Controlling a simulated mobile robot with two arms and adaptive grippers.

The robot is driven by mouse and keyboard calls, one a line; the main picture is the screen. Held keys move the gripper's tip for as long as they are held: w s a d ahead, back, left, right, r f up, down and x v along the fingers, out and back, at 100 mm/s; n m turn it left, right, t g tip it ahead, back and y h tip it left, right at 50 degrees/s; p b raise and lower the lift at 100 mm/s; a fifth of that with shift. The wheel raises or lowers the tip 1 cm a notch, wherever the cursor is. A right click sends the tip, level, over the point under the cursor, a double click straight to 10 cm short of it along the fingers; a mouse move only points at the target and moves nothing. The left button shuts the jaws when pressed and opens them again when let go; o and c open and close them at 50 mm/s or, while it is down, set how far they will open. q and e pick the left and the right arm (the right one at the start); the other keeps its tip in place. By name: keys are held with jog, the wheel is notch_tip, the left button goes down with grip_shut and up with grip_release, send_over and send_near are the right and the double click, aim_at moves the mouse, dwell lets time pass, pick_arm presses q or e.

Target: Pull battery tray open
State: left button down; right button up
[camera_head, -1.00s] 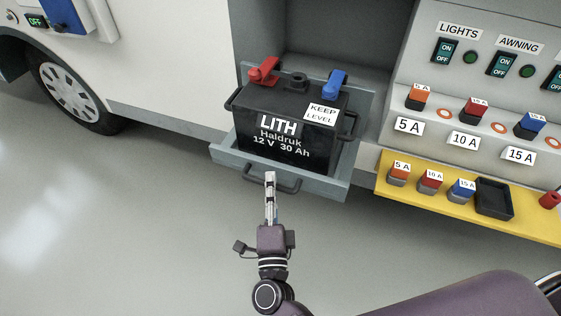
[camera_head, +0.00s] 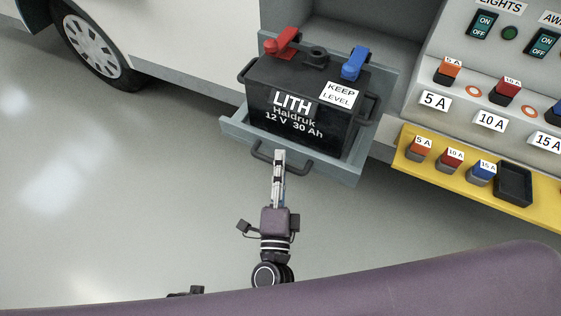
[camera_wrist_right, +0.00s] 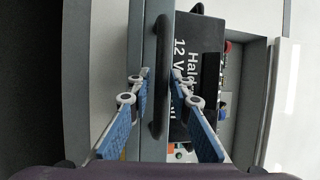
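The grey battery tray (camera_head: 340,173) sticks out of the vehicle's side compartment and holds a black battery (camera_head: 290,105) labelled LITH. A dark bar handle (camera_head: 298,168) is on the tray's front. My right gripper (camera_head: 280,154) is at this handle, its fingers seen edge-on. In the right wrist view, the fingers (camera_wrist_right: 160,72) are apart, one on each side of the handle (camera_wrist_right: 160,108). A thin gap seems to show beside the bar, so I see no firm grip.
A yellow shelf (camera_head: 447,182) with fuses and a black bin (camera_head: 514,184) is right of the tray, below the switch panel (camera_head: 421,78). A wheel (camera_head: 97,45) is at upper left. The floor in front of the tray is clear.

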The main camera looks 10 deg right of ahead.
jog(key=shift+s, duration=0.2)
jog(key=v, duration=1.1)
jog(key=shift+s, duration=0.35)
jog(key=shift+a+f, duration=0.1)
